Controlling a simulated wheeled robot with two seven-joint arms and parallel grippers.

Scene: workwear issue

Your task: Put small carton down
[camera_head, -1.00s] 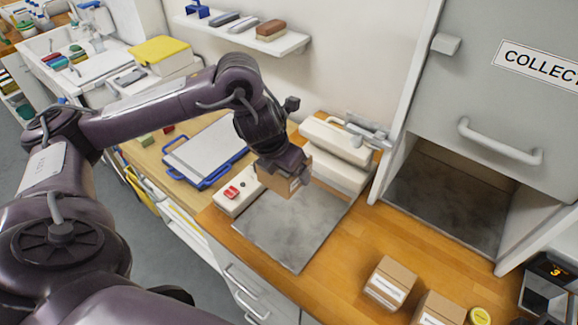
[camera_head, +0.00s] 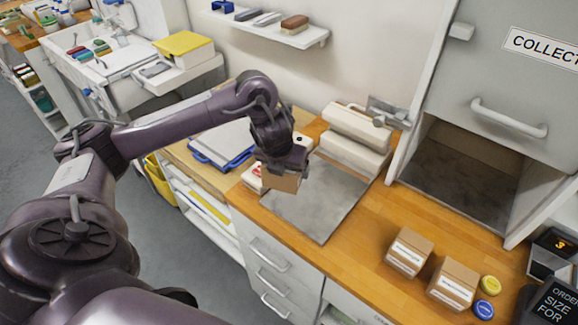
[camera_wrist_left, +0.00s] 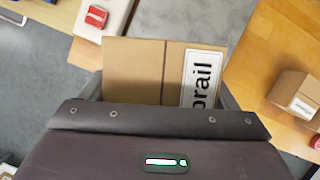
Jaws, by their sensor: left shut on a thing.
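The small carton is a brown cardboard box (camera_head: 285,182), mostly hidden behind my left gripper in the head view. In the left wrist view the carton (camera_wrist_left: 133,68) fills the space between the fingers, with a white label ending in "rail". My left gripper (camera_head: 284,172) is shut on it, over the left part of a grey metal plate (camera_head: 320,212) set on the wooden counter. I cannot tell whether the carton touches the plate. My right gripper is not in view.
Two labelled cartons (camera_head: 409,252) (camera_head: 453,284) stand on the counter at the right, beside yellow (camera_head: 490,285) and blue (camera_head: 484,310) discs. A white device (camera_head: 354,138) stands behind the plate. An open collection hatch (camera_head: 462,170) is to the right. The plate's right part is clear.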

